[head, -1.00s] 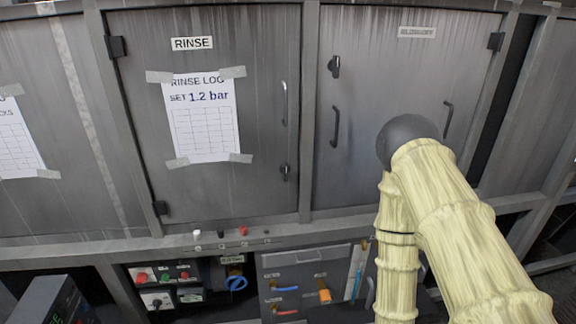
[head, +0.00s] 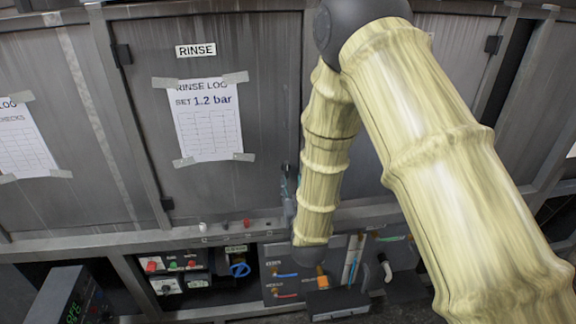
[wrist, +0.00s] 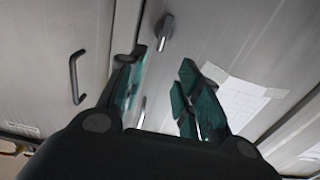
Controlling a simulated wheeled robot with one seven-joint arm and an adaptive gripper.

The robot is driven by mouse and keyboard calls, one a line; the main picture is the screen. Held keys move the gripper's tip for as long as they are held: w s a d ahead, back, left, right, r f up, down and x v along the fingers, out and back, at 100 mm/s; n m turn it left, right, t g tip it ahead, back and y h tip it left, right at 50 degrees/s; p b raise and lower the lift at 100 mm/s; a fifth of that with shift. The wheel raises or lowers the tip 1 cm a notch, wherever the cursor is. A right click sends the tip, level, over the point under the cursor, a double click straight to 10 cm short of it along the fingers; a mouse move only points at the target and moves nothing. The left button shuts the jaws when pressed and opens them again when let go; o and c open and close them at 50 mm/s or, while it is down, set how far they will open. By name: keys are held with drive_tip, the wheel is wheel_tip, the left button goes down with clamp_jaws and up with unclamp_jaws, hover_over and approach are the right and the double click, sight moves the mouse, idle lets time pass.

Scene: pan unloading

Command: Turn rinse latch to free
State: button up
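The rinse latch (wrist: 166,28) is a small metal turning lever near the edge of the rinse door (wrist: 215,35). In the wrist view it sits just beyond my fingertips, its lever angled down towards the gap between them. My gripper (wrist: 162,68) has teal pads spread apart, with nothing held between them. There the latch is largely hidden by the gripper, and contact cannot be told.
A door handle (wrist: 76,76) is on the neighbouring door at left in the wrist view. A taped rinse log (head: 207,120) hangs on the rinse door. Below, a ledge carries small knobs (head: 246,223), above a panel with coloured handles (head: 285,275).

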sight(287, 165)
drive_tip(key=w+p, duration=0.1)
drive_tip(key=w, duration=0.2)
drive_tip(key=w+a+p, duration=0.1)
drive_tip(key=w, duration=0.2)
drive_tip(key=w+p, duration=0.1)
drive_tip(key=w, duration=0.2)
drive_tip(key=shift+w+a+f, duration=0.1)
drive_tip(key=shift+w+a, duration=0.15)
drive_tip(key=shift+w, duration=0.15)
clamp_jaws()
